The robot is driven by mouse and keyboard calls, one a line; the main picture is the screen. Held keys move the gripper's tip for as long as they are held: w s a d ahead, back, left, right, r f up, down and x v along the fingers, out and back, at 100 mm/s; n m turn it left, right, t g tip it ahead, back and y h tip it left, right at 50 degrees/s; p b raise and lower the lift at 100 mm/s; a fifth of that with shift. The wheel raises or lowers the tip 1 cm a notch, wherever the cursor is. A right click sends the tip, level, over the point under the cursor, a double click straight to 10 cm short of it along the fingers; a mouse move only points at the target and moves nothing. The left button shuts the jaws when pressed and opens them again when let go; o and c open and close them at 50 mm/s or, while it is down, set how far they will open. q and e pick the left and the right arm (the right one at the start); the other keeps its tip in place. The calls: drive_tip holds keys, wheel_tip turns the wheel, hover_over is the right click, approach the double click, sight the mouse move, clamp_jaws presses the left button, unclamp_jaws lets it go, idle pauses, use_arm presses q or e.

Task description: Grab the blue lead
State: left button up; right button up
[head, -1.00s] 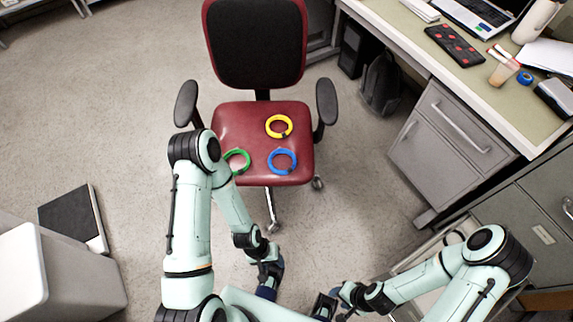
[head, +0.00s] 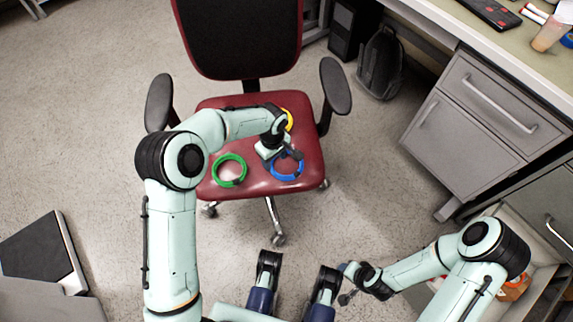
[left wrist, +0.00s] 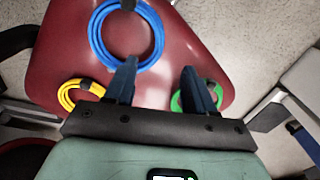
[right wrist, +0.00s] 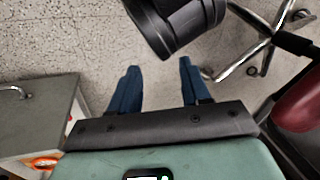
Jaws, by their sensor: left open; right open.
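The blue lead (head: 287,174) is a coiled ring lying on the front right of the red chair seat, partly hidden by my left gripper in the head view. In the left wrist view the blue lead (left wrist: 92,38) is at the top, beyond the fingertips. My left gripper (left wrist: 156,72) is open and empty above the seat, apart from the lead. It shows in the head view (head: 284,157). My right gripper (right wrist: 157,70) is open and empty over the floor, away from the chair.
A green lead (head: 217,164) lies on the seat's front left. A yellow lead (head: 290,120) lies behind, mostly hidden by my left arm. The red chair (head: 285,188) has armrests on both sides. A desk with grey drawers (head: 470,120) stands at right.

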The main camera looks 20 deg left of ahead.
use_arm(q)
hover_over(274, 172)
drive_tip(key=f, duration=0.4)
drive_tip(key=shift+s+d+b, duration=0.15)
drive_tip(key=shift+d+b, duration=0.1)
drive_tip(key=shift+b, duration=0.1)
drive_tip(key=f, duration=0.1)
drive_tip(key=f+b, duration=0.1)
drive_tip(key=f, duration=0.3)
drive_tip(key=shift+w+a+f, duration=0.1)
drive_tip(key=shift+w+a, duration=0.1)
drive_tip(key=shift+w, duration=0.05)
clamp_jaws()
use_arm(e)
drive_tip(key=shift+t+h, duration=0.3)
drive_tip(key=shift+t, duration=0.3)
drive_tip(key=w, duration=0.1)
drive_tip(key=w+d+f, duration=0.2)
drive_tip(key=shift+w+f, duration=0.2)
drive_tip(key=shift+w, duration=0.15)
